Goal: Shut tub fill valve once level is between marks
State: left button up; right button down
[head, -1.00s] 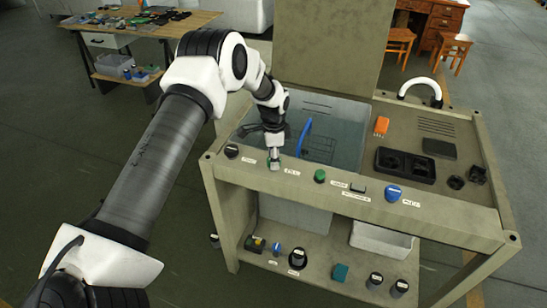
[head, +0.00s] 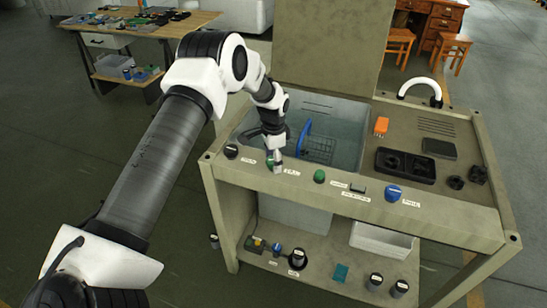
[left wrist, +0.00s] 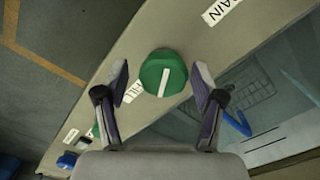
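The green fill valve knob (head: 269,163) is on the front rail of the bench, with a FILL label (left wrist: 134,86) beside it. It also shows in the left wrist view (left wrist: 158,76), with a white line running nearly up and down. My left gripper (head: 277,164) is over the knob; in the left wrist view its open fingers (left wrist: 160,72) stand on either side, with gaps to the knob. The tub (head: 346,128) behind the rail holds a wire basket (head: 318,148) and a blue piece (head: 303,138). I cannot make out the level against any marks. My right gripper is not in view.
A black knob (head: 231,151) sits left on the rail; another green knob (head: 319,176) and a blue knob (head: 393,193) sit to the right. A raised panel (head: 327,45) stands behind the tub. An orange block (head: 381,125) and black tray (head: 405,165) lie on the right deck.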

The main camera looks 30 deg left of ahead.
pick_arm(q)
jog(key=shift+w, duration=0.2)
jog(key=shift+r, duration=0.15)
jog(key=shift+r, duration=0.2)
notch_tip(320, 180, up, 11)
jog(key=shift+r, duration=0.2)
